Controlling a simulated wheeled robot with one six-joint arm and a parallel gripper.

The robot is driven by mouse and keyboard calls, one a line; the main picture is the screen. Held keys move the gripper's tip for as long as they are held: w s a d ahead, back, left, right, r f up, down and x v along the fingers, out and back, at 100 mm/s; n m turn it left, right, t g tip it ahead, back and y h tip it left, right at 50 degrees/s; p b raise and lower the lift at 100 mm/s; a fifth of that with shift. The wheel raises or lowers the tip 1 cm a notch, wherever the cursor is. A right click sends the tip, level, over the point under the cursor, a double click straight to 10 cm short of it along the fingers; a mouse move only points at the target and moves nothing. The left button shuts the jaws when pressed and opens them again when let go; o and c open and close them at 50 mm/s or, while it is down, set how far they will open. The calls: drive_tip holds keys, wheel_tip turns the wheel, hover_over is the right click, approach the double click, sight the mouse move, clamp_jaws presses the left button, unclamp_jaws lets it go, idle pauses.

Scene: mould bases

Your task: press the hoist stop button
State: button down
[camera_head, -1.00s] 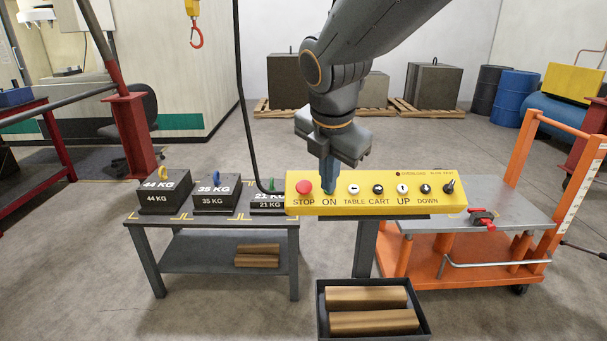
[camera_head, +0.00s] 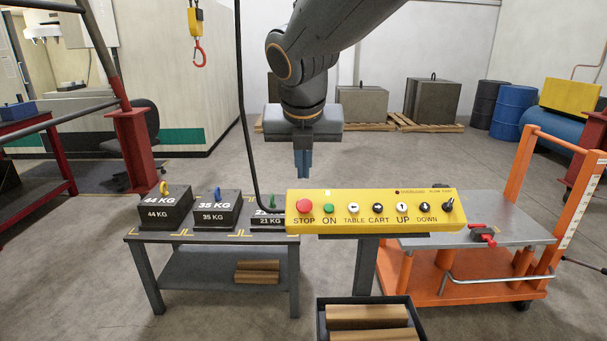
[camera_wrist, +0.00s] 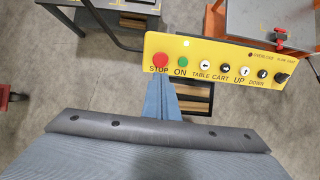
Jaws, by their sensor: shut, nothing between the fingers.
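The red stop button (camera_head: 304,206) is at the left end of the yellow control panel (camera_head: 375,227), above the word STOP. The green ON button (camera_head: 328,208) is just to its right. In the wrist view the stop button (camera_wrist: 160,60) and the ON button (camera_wrist: 182,61) are both unobstructed. My gripper (camera_head: 304,174) is shut and empty, pointing down above the stop button and apart from it in the picture. Its blue fingers (camera_wrist: 159,85) show close below the stop button in the wrist view. A small white light (camera_head: 327,193) shows above the ON button.
A dark bench (camera_head: 224,236) with black weights (camera_head: 216,212) stands left of the panel. An orange cart (camera_head: 470,270) stands right. A black cable (camera_head: 244,110) hangs left of my gripper. A tray (camera_head: 322,321) with wooden pieces lies below the panel.

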sight(305, 206)
drive_tip(key=x, duration=1.2)
drive_tip(key=shift+f+p, duration=0.1)
drive_tip(key=shift+p, duration=0.2)
drive_tip(key=shift+s+x, duration=0.2)
drive_tip(key=shift+x, duration=0.8)
drive_tip(key=shift+f, duration=0.2)
drive_tip(key=shift+r+p, duration=0.15)
drive_tip(key=shift+p, duration=0.25)
drive_tip(key=shift+s+r+p, duration=0.25)
drive_tip(key=shift+r+p, duration=0.35)
drive_tip(key=shift+p, duration=0.1)
drive_tip(key=p+v, duration=0.2)
drive_tip(key=v, duration=1.1)
drive_tip(key=shift+w, duration=0.15)
